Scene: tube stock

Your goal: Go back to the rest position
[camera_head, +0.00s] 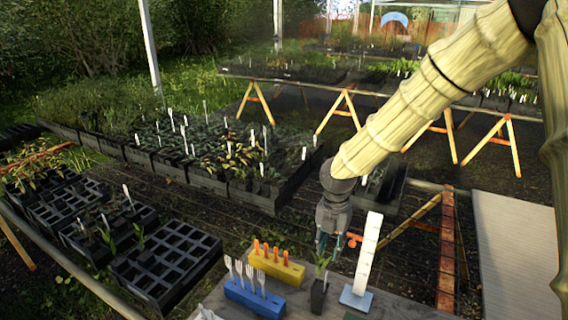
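My gripper (329,247) points down above the front edge of the grey bench (395,308). Its two fingertips look apart, with nothing visible held between them. Just below it, a small green seedling (322,267) stands in a narrow dark tube pot (318,296) on the bench. The gripper is above the seedling; whether it touches the leaves is hard to tell at this size. My arm reaches in from the upper right.
A tall white panel (367,255) on a blue-grey base (356,298) stands close right of the pot. A yellow block (277,268) with orange pegs and a blue block (254,302) with white tags stand left. Black cell trays (168,262) lie further left. A pale board (515,245) is at right.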

